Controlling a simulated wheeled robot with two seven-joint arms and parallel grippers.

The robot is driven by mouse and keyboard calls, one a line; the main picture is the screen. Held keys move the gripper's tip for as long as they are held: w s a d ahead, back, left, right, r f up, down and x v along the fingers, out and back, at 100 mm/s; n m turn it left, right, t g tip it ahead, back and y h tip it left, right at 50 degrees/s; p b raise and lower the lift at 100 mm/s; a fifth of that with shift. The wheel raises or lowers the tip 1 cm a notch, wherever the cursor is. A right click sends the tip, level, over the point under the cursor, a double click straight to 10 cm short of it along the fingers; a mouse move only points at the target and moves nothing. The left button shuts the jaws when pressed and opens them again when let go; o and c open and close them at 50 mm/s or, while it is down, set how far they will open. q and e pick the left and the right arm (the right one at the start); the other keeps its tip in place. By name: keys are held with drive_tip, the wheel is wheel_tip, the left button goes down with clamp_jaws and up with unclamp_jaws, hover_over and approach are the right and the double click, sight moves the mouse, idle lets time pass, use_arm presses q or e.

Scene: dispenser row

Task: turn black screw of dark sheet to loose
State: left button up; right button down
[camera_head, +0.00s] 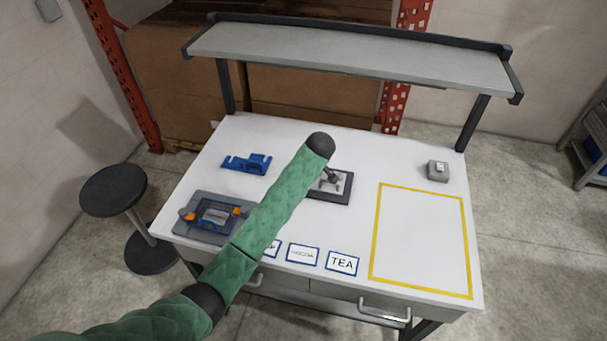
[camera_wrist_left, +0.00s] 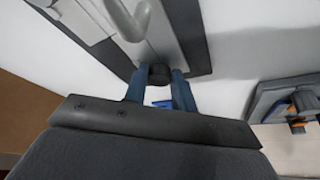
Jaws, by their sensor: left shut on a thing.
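The dark sheet (camera_head: 344,201) lies on the white table under a smaller light grey plate with a grey bent handle. In the left wrist view the dark sheet (camera_wrist_left: 193,35) fills the top, and the handle (camera_wrist_left: 130,20) shows at the top left. The black screw (camera_wrist_left: 159,74) is a short round knob at the sheet's edge. My left gripper (camera_wrist_left: 160,88) is shut on it, one blue finger at each side. In the head view my green left arm hides part of the sheet, and the screw cannot be made out. My right gripper is not in view.
A blue holder (camera_head: 246,163) and a grey device with orange knobs (camera_head: 198,231) stand left of my arm. Label cards, one reading TEA (camera_head: 342,263), lie in front. A small grey box (camera_head: 438,171) stands at right, behind an empty yellow-outlined area (camera_head: 421,240). A shelf (camera_head: 350,52) overhangs the back.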

use_arm(q)
drive_tip(key=shift+s+f, duration=0.1)
drive_tip(key=shift+f, duration=0.15)
drive_tip(key=o, duration=0.9)
drive_tip(key=shift+a, duration=0.1)
drive_tip(key=shift+o, duration=0.6)
drive_tip(key=shift+r, duration=0.1)
drive_tip(key=shift+r, duration=0.1)
